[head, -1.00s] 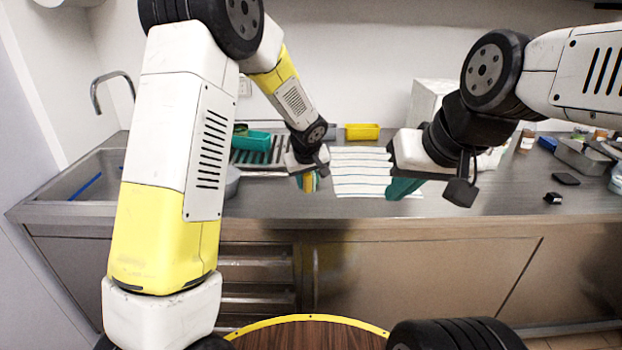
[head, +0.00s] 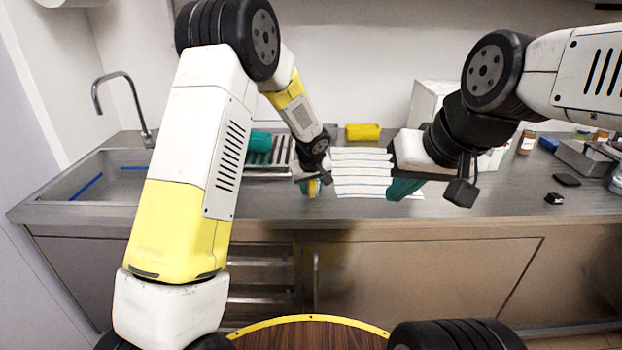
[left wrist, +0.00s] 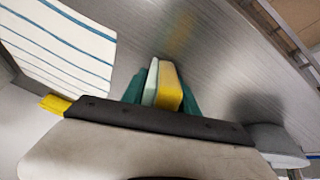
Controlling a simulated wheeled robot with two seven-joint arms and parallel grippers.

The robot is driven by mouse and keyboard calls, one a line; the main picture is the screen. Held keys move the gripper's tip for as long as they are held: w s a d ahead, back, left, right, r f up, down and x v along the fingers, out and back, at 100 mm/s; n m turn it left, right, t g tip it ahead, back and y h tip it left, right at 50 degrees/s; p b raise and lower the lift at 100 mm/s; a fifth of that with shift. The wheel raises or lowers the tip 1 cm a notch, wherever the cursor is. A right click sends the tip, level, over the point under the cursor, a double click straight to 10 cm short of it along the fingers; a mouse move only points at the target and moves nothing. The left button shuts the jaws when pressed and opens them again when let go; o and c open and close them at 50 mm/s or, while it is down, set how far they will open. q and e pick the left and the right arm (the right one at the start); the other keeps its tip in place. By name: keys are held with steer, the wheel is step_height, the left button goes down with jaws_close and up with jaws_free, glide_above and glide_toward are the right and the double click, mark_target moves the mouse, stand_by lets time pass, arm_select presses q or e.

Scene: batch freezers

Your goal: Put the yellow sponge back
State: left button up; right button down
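The yellow sponge (left wrist: 169,88), with a pale layer on one side, is gripped between the teal fingers of my left gripper (left wrist: 163,90) in the left wrist view. In the head view the sponge (head: 312,188) is a small yellow strip at the left gripper (head: 311,188), above the steel counter by the left edge of a striped cloth. A yellow open container (head: 363,132) stands at the back of the counter behind the cloth. My right gripper (head: 403,188) is over the cloth's right side; its teal fingers overlap, so its opening cannot be judged.
The striped white cloth (head: 361,172) lies flat mid-counter. A dark slatted rack (head: 277,152) with a teal item (head: 260,141) is left of it, then a sink (head: 100,178) with a tap (head: 122,100). A metal tray (head: 583,158) and small items crowd the right.

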arm_select(q)
steer(key=shift+o, duration=1.1)
steer(key=shift+r, duration=0.15)
steer(key=v, duration=1.2)
steer(key=s+a+r+m, duration=0.1)
steer(key=s+a+r, duration=0.9)
steer(key=s, duration=0.2)
steer(key=s+a+r+m+h, duration=0.1)
steer(key=s+a, duration=0.1)
steer(key=s, duration=0.7)
steer(key=s+a+m+h, duration=0.1)
steer(key=s+a+m, duration=0.1)
steer(key=s, duration=0.7)
steer(key=shift+s+r, duration=0.3)
steer(key=shift+r, duration=0.1)
steer(key=shift+a, duration=0.2)
